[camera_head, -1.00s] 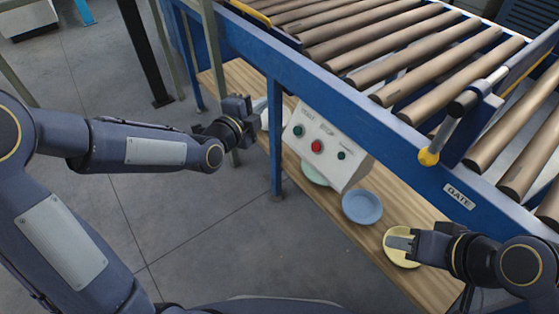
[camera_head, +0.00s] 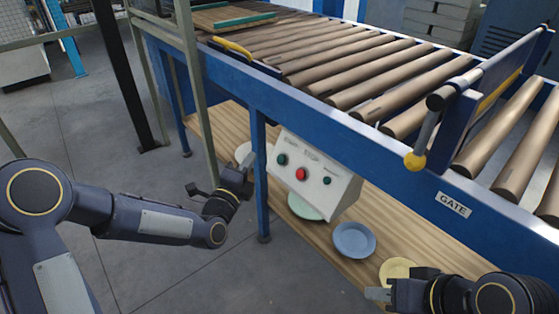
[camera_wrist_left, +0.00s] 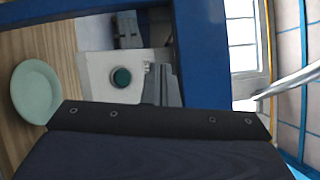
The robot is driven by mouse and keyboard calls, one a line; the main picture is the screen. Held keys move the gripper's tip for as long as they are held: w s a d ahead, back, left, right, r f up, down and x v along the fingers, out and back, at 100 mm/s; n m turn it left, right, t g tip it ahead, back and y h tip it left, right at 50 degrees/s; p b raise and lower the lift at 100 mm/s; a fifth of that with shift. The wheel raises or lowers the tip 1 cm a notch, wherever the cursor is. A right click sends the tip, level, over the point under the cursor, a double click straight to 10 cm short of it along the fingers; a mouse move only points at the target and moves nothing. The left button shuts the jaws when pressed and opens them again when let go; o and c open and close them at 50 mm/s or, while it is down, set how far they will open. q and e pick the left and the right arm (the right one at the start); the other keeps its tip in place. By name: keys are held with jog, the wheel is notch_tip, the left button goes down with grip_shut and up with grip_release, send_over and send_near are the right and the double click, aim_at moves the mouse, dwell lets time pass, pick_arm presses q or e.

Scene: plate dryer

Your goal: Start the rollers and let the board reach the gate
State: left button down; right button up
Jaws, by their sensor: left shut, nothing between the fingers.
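The board (camera_head: 235,18), wooden with a green edge, lies at the far left of the rollers (camera_head: 345,65). The gate (camera_head: 500,70) stands across the rollers at the right, with a yellow-knobbed lever (camera_head: 415,160) and a GATE label. My left gripper (camera_head: 243,172) is shut and empty, left of the box. The left wrist view shows one green button (camera_wrist_left: 121,77) ahead. My right gripper (camera_head: 376,294) is low right by the yellow plate; its jaws are unclear.
A blue plate (camera_head: 354,240), a yellow plate (camera_head: 398,268) and a pale green plate (camera_head: 304,207) lie on the wooden shelf (camera_head: 335,240) under the conveyor. A blue leg (camera_head: 259,180) stands between my left gripper and the box. Open floor lies at the left.

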aim_at(282, 160)
pick_arm(q)
jog(key=shift+w+d+f+b, duration=0.4)
jog(key=shift+w+d+f, duration=0.25)
jog(key=shift+d, duration=0.25)
jog(key=shift+w+d+f+b, duration=0.4)
jog(key=shift+w+d+f, duration=0.3)
jog(key=shift+d, duration=0.25)
jog(key=shift+w+d+f+b, duration=0.4)
jog(key=shift+w+d+f, duration=0.25)
jog(key=shift+d, duration=0.25)
jog(key=shift+w+d+f+b, duration=0.2)
jog(key=shift+d+b, duration=0.1)
jog(key=shift+b, duration=0.15)
